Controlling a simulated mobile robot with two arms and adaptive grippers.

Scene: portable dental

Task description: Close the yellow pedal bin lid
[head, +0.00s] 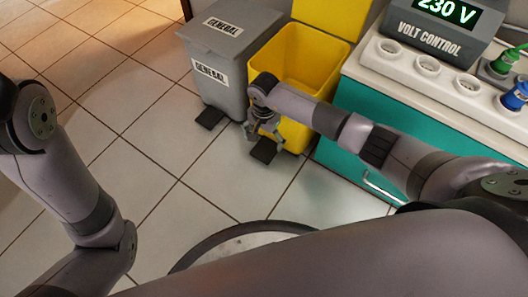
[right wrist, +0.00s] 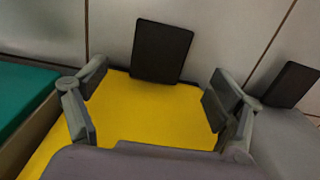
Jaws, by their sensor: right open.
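The yellow pedal bin (head: 293,62) stands between a grey bin and a teal cabinet. Its lid (head: 332,16) is raised at the back, cut by the top edge of the head view, and the bin's mouth is open. A black pedal (head: 263,150) sticks out at its foot; it also shows in the right wrist view (right wrist: 162,51). My right gripper (head: 263,126) is open and empty, pointing down in front of the bin, above the pedal. In the right wrist view its fingers (right wrist: 150,105) spread over the yellow bin front. My left gripper is out of view.
The grey bin (head: 229,40) marked GENERAL stands shut at left with its own pedal (head: 211,117). The teal cabinet (head: 358,118) stands close on the right, with a handle and a volt control unit (head: 430,28) on top. The tiled floor at left is clear.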

